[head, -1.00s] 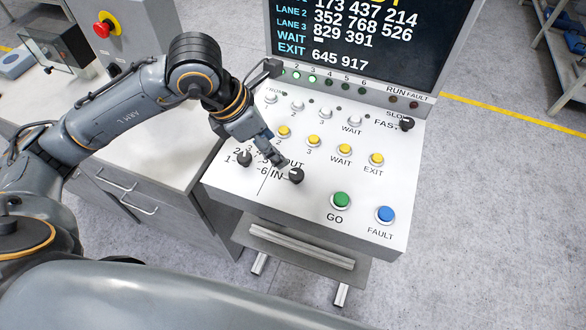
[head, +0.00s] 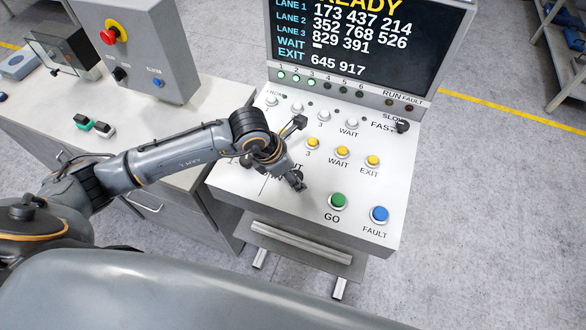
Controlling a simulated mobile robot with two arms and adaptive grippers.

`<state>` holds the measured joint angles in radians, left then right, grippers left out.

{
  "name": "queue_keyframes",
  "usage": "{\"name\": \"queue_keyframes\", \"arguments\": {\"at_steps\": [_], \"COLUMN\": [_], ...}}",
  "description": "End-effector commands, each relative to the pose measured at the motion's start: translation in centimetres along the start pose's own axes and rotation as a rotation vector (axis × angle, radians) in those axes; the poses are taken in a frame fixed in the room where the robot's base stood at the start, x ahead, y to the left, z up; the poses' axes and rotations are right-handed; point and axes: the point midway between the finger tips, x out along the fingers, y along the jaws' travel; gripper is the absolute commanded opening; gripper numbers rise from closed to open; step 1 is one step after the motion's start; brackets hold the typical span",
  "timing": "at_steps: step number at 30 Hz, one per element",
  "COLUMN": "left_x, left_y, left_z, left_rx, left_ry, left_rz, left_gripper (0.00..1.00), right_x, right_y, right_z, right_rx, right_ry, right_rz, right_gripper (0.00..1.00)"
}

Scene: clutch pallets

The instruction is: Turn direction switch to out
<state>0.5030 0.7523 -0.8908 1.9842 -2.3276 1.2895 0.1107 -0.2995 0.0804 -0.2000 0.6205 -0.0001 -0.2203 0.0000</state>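The control panel (head: 225,190) slopes toward me with its screen behind. My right gripper is not in view.
The lane selector knob (head: 246,160) is partly covered by my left arm. The green GO button (head: 338,201) and blue FAULT button (head: 380,214) stand to the right. Yellow buttons (head: 342,152) lie behind. A speed knob (head: 402,126) is at the far right.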

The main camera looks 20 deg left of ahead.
Motion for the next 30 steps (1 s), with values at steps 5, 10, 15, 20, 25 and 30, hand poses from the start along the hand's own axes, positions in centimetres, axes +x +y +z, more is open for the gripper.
{"name": "queue_keyframes", "arguments": {"at_steps": [5, 10, 15, 20, 25, 30], "left_x": [0.1, 0.1, 0.1, 0.1, 0.3, 0.6], "left_y": [0.0, 0.0, 0.0, 0.0, 0.1, 0.2], "left_z": [0.0, 0.0, 0.0, 0.0, -0.1, -0.1], "left_rx": [0.000, 0.000, 0.000, 0.002, 0.030, 0.105], "left_ry": [0.000, 0.000, 0.000, 0.000, -0.001, -0.002], "left_rz": [-0.001, -0.001, -0.001, -0.001, -0.012, -0.041], "left_gripper": [0.57, 0.41, 0.06, 0.04, 0.04, 0.04], "right_x": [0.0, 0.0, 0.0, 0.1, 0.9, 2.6], "right_y": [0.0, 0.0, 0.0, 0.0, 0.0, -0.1], "right_z": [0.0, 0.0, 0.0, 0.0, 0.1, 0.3], "right_rx": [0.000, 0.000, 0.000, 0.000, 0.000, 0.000], "right_ry": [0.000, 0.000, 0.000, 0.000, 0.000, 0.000], "right_rz": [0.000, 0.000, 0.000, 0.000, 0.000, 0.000], "right_gripper": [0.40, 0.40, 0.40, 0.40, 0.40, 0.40]}}
